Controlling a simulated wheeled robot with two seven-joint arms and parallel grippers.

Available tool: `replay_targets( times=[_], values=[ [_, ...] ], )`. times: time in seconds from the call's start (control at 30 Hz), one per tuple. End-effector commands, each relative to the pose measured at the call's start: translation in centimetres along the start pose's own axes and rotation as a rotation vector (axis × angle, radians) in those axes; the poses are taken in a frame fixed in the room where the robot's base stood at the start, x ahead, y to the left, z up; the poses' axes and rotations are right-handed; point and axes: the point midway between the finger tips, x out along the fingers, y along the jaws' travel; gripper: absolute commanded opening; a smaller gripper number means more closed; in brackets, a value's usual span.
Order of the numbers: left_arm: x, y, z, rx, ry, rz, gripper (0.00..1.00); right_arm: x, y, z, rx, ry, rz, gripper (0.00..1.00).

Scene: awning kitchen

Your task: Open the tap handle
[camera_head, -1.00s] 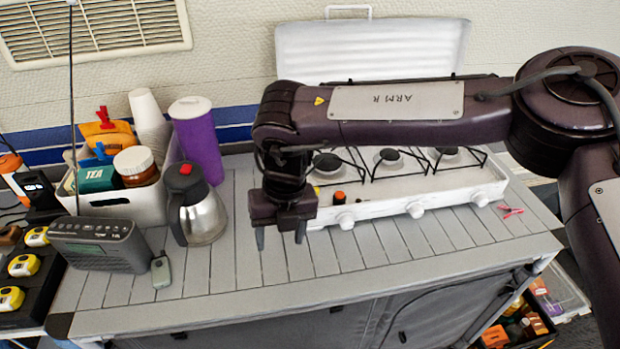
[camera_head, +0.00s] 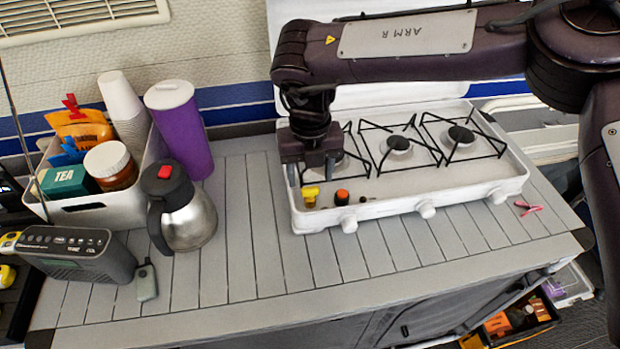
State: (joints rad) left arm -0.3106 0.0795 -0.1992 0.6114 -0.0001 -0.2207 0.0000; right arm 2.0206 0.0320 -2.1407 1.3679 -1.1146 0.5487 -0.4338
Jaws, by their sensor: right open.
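A small yellow piece (camera_head: 310,195), which looks like the tap handle, sits at the front left corner of the white gas stove (camera_head: 455,184). A knob with an orange top (camera_head: 342,197) stands just to its right. My right gripper (camera_head: 311,177) points down over this corner, open and empty, with the yellow piece just below and between its fingers in the picture. I cannot tell whether the fingers touch it. My left gripper is not in view.
A steel jug (camera_head: 188,220), a purple tumbler (camera_head: 182,135) and a white bin (camera_head: 110,210) stand to the left. A grey radio (camera_head: 75,255) is at the front left. A pink clip (camera_head: 528,208) lies right of the stove. The slatted counter (camera_head: 270,265) in front is clear.

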Motion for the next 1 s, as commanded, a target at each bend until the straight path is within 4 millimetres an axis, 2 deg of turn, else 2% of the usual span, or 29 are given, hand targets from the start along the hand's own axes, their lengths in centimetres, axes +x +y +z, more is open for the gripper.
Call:
replay_targets(
  times=[0.1,0.23,0.4,0.57,0.9,1.0],
  values=[
    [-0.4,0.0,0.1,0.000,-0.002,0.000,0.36,1.7,0.0,-0.1,-0.001,0.002,-0.001,0.56],
    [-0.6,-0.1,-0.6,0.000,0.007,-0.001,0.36,3.0,0.1,0.0,-0.001,0.001,0.000,0.56],
    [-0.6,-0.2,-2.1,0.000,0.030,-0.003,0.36,3.5,0.0,0.0,0.000,-0.001,0.000,0.56],
    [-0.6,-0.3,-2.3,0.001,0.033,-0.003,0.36,3.5,0.0,0.0,0.000,-0.001,0.000,0.56],
    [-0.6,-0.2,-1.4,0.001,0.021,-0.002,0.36,3.5,0.0,0.0,0.000,-0.001,0.000,0.13],
    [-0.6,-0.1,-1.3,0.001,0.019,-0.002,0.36,3.5,0.0,0.0,-0.001,-0.001,0.000,0.12]
  ],
)
